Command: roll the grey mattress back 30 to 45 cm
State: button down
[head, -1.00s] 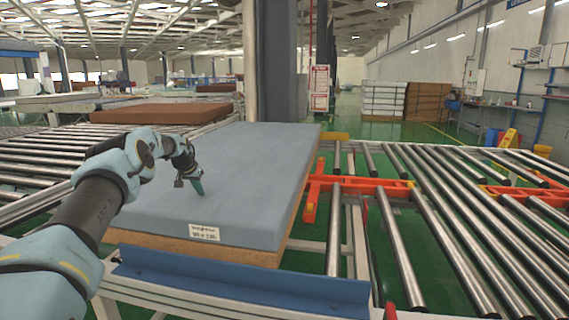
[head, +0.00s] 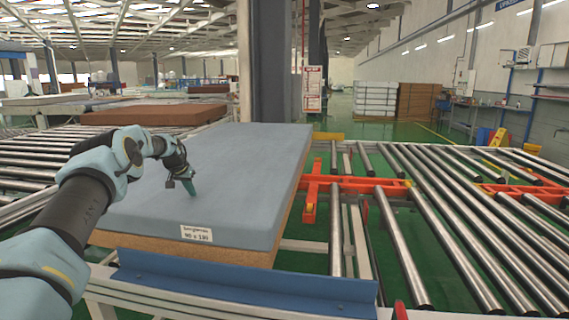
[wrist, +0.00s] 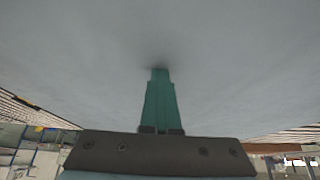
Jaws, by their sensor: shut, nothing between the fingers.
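The grey mattress (head: 229,170) is a long slab with a tan lower layer and a white label (head: 196,234) on its near end. It lies flat on the roller conveyor, its near end close behind a blue rail (head: 245,285). My gripper (head: 193,190) is shut and points down at the mattress top, left of its middle and behind the label. In the wrist view, the teal fingers (wrist: 159,100) are together, with a dark spot at their tip on the grey surface; they appear to touch it. The conveyor under the mattress is hidden.
Bare rollers (head: 405,250) lie to the right, with an orange frame (head: 350,184) among them. A dark pillar (head: 270,70) stands behind the mattress. A brown mattress (head: 155,114) lies at the back left. Stacks of mattresses (head: 400,100) stand far off.

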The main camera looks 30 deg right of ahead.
jog(key=shift+s+f, duration=0.3)
jog(key=shift+f, duration=0.2)
notch_tip(320, 180, up, 9)
jog(key=p, duration=0.4)
jog(key=shift+w+f, duration=0.2)
jog(key=shift+w, duration=0.05)
jog(key=s+a+r+n+g+y+b, duration=0.1)
jog(key=s+a+n+y, duration=0.1)
jog(key=s+a, duration=0.9)
jog(key=s+a+r+n+y+b, duration=0.1)
jog(key=s+a+r+n+b, duration=0.1)
jog(key=s+a, duration=0.95)
jog(key=s+a+f+n, duration=0.1)
jog(key=s+a, duration=0.2)
jog(key=s, duration=0.5)
jog(key=s+a+f+n+g, duration=0.1)
jog(key=s+a, duration=0.2)
jog(key=s, duration=0.5)
jog(key=s+a+f+n+b, duration=0.1)
jog(key=s+a+f, duration=0.1)
jog(key=s, duration=0.6)
jog(key=shift+s+a+g+y, duration=0.3)
jog(key=shift+a+y, duration=0.1)
jog(key=shift+a, duration=0.4)
